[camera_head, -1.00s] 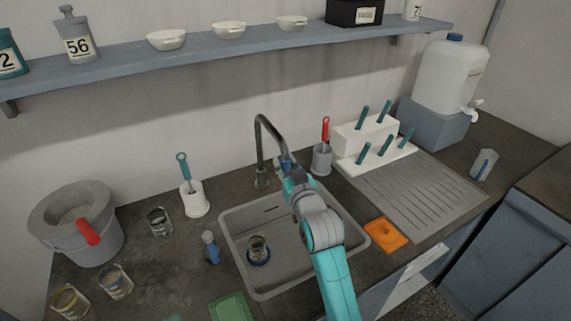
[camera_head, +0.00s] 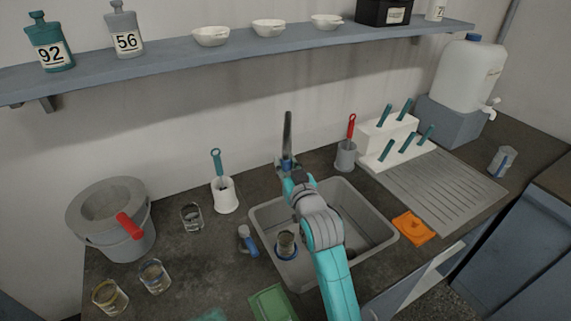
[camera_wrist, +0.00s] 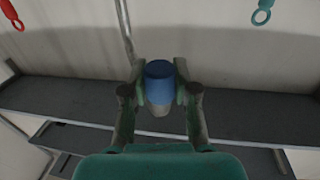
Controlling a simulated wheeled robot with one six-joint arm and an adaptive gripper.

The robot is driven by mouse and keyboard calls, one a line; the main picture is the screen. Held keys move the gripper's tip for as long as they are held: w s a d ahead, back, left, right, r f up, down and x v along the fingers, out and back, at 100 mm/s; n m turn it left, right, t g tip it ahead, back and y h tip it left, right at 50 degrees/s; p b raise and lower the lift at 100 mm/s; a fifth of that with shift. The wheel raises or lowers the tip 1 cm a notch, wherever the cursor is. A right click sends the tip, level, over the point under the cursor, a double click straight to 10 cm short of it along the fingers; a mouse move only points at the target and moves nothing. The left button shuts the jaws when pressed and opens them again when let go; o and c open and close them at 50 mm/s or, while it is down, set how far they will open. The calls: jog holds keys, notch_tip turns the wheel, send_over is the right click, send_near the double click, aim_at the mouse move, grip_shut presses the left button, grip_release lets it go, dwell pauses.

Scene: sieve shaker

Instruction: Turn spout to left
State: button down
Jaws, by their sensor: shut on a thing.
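The grey metal spout (camera_head: 288,132) rises behind the sink and is seen almost edge-on, reaching toward the camera. Its blue tip (camera_head: 287,164) hangs down over the back of the sink (camera_head: 262,216). My gripper (camera_wrist: 160,84) is shut around the blue tip (camera_wrist: 159,72), one finger on each side. In the head view my gripper (camera_head: 288,170) is small and partly hidden by my own wrist. The base of the spout is also mostly hidden behind my arm.
A glass (camera_head: 286,241) stands in the sink's left part. A white holder with a teal brush (camera_head: 224,195) stands left of the spout, a grey holder with a red brush (camera_head: 345,156) to its right. The drying rack (camera_head: 440,190) lies farther right.

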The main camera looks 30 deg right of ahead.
jog(key=shift+a, duration=0.2)
jog(key=c, duration=0.9)
grip_release()
jog(key=shift+w+a, duration=0.1)
jog(key=shift+o, duration=0.2)
jog(key=shift+s, duration=0.35)
jog(key=s+a, duration=0.1)
jog(key=s, duration=1)
jog(key=shift+a, duration=0.4)
jog(key=shift+s, duration=0.1)
